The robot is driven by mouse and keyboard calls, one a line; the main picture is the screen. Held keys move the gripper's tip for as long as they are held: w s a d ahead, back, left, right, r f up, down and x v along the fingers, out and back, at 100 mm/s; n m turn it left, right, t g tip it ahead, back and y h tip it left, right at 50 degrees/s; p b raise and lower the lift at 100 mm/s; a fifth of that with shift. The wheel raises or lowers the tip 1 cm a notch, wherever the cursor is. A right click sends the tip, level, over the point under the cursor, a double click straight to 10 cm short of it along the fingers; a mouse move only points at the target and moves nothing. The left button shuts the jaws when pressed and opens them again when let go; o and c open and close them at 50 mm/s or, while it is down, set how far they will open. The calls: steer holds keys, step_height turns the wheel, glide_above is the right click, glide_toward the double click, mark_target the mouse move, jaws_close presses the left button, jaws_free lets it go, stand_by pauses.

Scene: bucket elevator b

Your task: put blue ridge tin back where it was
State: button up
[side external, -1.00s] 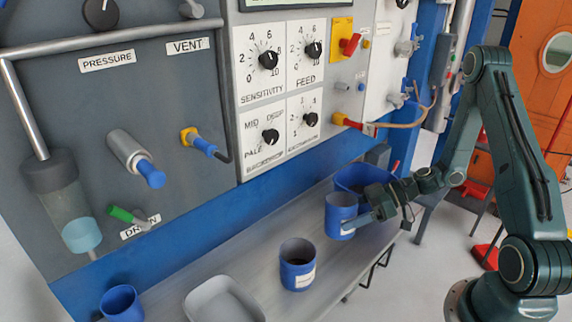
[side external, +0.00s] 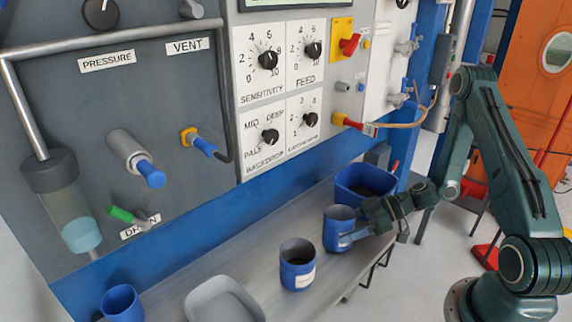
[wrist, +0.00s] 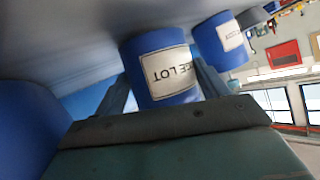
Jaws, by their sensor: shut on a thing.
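My gripper (wrist: 160,92) is shut on a blue tin (side external: 338,229) with a white label. In the wrist view the held tin (wrist: 158,55) is between my fingers, and its label appears upside down, partly reading "EE LOT". The held tin is upright at the right part of the grey shelf; I cannot tell if its base touches. A second blue tin (side external: 297,268) with a white label stands apart to its left; its label is too small to read. Which tin is the blue ridge one cannot be read here.
A blue bin (side external: 347,187) stands right behind the held tin. The shelf (side external: 252,250) is bare between the tray and the second tin. The panel wall rises behind.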

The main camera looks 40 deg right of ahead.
steer(key=shift+f, duration=0.25)
steer(key=o, duration=1.2)
steer(key=shift+o, duration=0.2)
steer(key=shift+f, duration=0.1)
steer(key=shift+s+d+r, duration=0.3)
steer(key=shift+s+d, duration=0.1)
steer(key=shift+d, duration=0.15)
steer(key=shift+v, duration=0.95)
step_height(320, 180, up, 7)
steer(key=shift+a, duration=0.15)
steer(key=shift+w, duration=0.1)
